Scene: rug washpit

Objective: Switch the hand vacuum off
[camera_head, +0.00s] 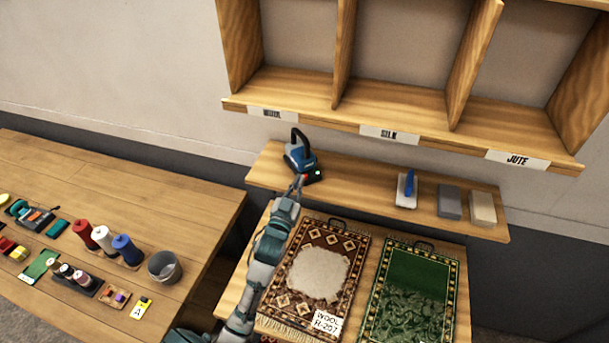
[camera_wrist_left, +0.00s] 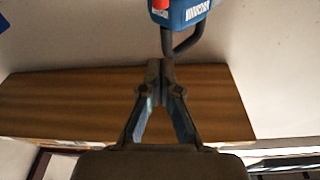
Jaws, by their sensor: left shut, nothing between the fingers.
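The hand vacuum (camera_head: 299,152) is blue and black with a dark loop handle. It stands on the left end of the wooden wall shelf below the cubbies. A small green light shows on its lower right side, and a small red part shows near my fingertips. My left gripper (camera_head: 302,180) reaches up to the vacuum's near side, shut and empty. In the left wrist view the shut fingertips (camera_wrist_left: 160,63) point toward the vacuum (camera_wrist_left: 190,12), whose red part and dark handle show at the top edge. I cannot tell whether they touch. My right gripper is out of view.
On the same shelf (camera_head: 355,178) stand a blue-handled brush (camera_head: 408,190) and two blocks (camera_head: 450,202). Labelled cubbies (camera_head: 400,110) hang above. Below lie a brown rug (camera_head: 335,245) and a green rug (camera_head: 430,262). The left table (camera_head: 190,200) holds spools and a bucket (camera_head: 163,267).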

